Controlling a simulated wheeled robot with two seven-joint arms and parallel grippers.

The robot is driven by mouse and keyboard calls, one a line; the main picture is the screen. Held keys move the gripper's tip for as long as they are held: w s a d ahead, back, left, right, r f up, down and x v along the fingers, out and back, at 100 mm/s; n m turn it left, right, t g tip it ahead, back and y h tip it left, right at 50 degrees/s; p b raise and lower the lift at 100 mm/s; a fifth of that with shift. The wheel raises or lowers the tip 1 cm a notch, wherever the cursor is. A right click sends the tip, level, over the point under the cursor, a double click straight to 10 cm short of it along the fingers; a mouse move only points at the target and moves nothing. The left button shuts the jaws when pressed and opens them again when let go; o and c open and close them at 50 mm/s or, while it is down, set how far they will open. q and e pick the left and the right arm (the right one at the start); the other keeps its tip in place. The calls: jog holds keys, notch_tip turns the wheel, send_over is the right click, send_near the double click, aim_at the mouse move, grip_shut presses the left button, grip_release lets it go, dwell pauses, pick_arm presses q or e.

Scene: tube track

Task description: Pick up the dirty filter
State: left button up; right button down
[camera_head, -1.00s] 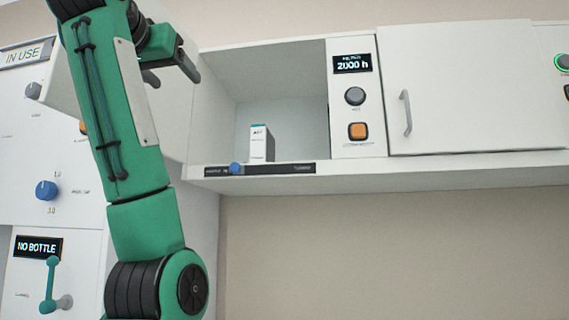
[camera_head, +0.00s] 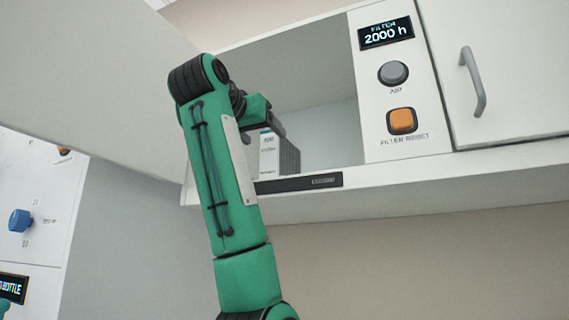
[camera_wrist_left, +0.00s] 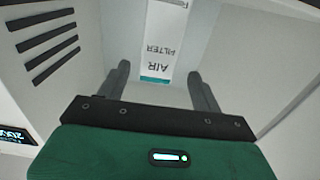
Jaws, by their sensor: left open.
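The filter (camera_head: 270,152) is a white box with a grey pleated side, standing upright in the open wall compartment (camera_head: 325,130). In the left wrist view the filter (camera_wrist_left: 160,45) shows its white face with "AIR FILTER" upside down and a teal band at the near end. My left gripper (camera_wrist_left: 160,80) is open, its two dark fingers on either side of the filter's line, with the filter ahead of them. No contact shows. In the head view my left gripper (camera_head: 262,122) is at the compartment opening, partly hiding the filter.
Right of the compartment are a display (camera_head: 386,34) reading "FILTER 2000 h", a grey knob (camera_head: 393,73) and an orange button (camera_head: 402,121). A closed cabinet door with a handle (camera_head: 472,82) is further right. A dark label strip (camera_head: 300,183) runs along the shelf edge.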

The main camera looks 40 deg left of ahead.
aim_at(268, 139)
pick_arm(q)
jog(key=x, duration=0.3)
jog(key=shift+w+p, duration=0.3)
jog(key=shift+w, duration=0.1)
jog(key=p+x, duration=0.1)
jog(key=x, duration=0.4)
jog(key=shift+d, duration=0.15)
jog(key=shift+s, duration=0.15)
pick_arm(e)
jog(key=f, duration=0.2)
jog(key=s+f, duration=0.1)
jog(key=f, duration=0.1)
jog(key=shift+d+f, duration=0.1)
jog(key=shift+f, duration=0.3)
pick_arm(q)
jog(key=c, duration=1.2)
jog(key=shift+o, duration=0.2)
jog(key=shift+r, duration=0.1)
